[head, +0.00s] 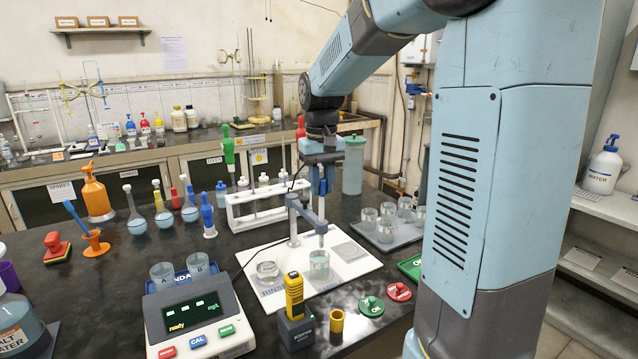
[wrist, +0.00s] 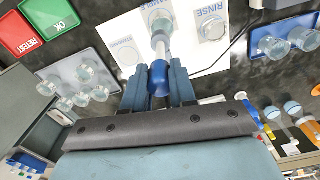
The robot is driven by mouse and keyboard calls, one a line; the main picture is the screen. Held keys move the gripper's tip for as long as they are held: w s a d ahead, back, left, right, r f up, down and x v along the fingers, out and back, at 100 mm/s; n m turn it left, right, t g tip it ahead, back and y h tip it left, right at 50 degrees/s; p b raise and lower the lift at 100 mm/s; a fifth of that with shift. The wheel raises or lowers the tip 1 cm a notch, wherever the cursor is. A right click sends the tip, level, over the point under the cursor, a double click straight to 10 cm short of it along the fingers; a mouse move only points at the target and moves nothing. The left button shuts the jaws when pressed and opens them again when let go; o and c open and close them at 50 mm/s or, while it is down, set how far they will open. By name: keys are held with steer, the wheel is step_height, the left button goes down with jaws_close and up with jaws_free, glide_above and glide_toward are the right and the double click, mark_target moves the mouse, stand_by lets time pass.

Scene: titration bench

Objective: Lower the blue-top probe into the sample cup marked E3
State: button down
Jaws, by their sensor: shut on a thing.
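My gripper (head: 321,188) is shut on the blue-top probe (wrist: 158,78), gripping its blue head, with the probe pointing down. In the head view, the probe's pale shaft (head: 321,228) hangs upright over a clear cup (head: 319,266) on the white mat (head: 350,262). The tip is close to the cup's rim; I cannot tell whether it is inside. In the wrist view, this cup (wrist: 160,20) is at the SAMPLE spot, partly behind the probe. I can read no E3 mark on any cup.
A grey probe stand (head: 294,215) rises close beside the probe. A rinse dish (head: 267,272) sits left on the mat. A tray of several cups (head: 390,242) is behind right.

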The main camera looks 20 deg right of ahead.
mark_target(322, 221)
step_height(322, 221, down, 7)
steer(key=shift+r, duration=0.1)
stand_by(0.3)
steer(key=c, duration=0.9)
jaws_free()
step_height(322, 221, up, 14)
steer(key=shift+a+f, duration=0.1)
steer(key=shift+f, duration=0.05)
